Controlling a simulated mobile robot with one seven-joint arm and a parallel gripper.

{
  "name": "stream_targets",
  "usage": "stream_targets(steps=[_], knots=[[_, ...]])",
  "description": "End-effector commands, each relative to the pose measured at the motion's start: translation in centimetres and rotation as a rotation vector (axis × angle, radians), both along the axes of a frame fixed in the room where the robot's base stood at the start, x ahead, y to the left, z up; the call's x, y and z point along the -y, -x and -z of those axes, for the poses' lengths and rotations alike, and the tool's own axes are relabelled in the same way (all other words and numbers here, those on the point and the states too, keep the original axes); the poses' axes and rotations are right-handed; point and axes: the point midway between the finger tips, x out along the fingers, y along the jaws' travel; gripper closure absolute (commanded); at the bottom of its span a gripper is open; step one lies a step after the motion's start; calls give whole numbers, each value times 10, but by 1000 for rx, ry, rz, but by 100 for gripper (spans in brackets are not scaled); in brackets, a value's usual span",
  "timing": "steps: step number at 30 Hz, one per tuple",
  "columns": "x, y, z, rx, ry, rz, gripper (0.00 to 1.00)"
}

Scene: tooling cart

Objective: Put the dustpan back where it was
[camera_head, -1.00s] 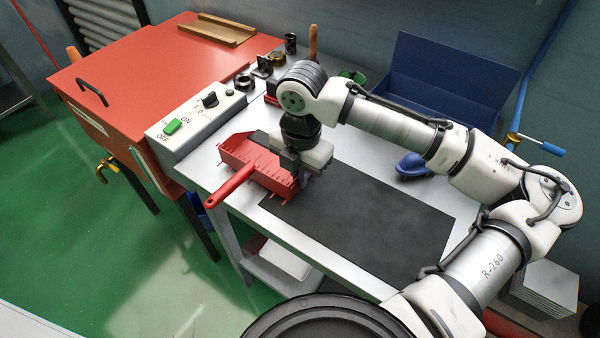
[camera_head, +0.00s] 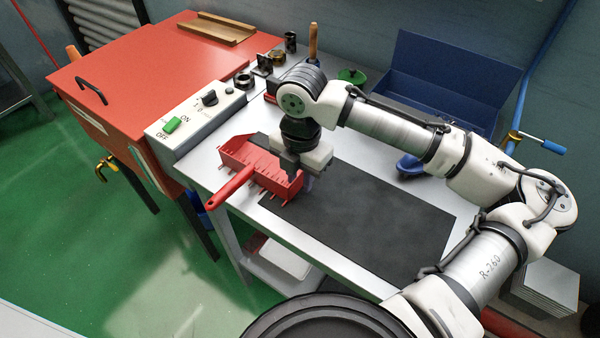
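The red dustpan (camera_head: 262,180) lies at the left end of the black mat (camera_head: 370,215), partly over the bare metal cart top. Its handle (camera_head: 232,187) points to the lower left, over the cart's front edge. My gripper (camera_head: 303,172) points down at the dustpan's right end, close against its wall. The gripper body hides part of that end. The fingertips are small and partly hidden, so I cannot tell whether they grip the wall or stand beside it.
A white switch box (camera_head: 195,122) and a red cabinet (camera_head: 130,75) stand to the left. A blue open bin (camera_head: 440,75), a blue scoop-like object (camera_head: 410,164) and a green item (camera_head: 352,76) are behind my arm. The mat's right part is clear.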

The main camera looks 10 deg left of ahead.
Motion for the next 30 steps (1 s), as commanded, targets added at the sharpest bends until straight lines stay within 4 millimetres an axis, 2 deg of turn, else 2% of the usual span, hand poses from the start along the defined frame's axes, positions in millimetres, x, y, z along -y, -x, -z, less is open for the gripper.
stream_targets(steps=[7,15,21,25,30], knots=[[0,-1,-20,3,-1,0,76],[0,-2,-80,3,-2,-1,76],[1,-3,-114,1,-1,0,76],[1,-3,-125,1,0,0,76],[1,-3,-129,0,0,0,76]])
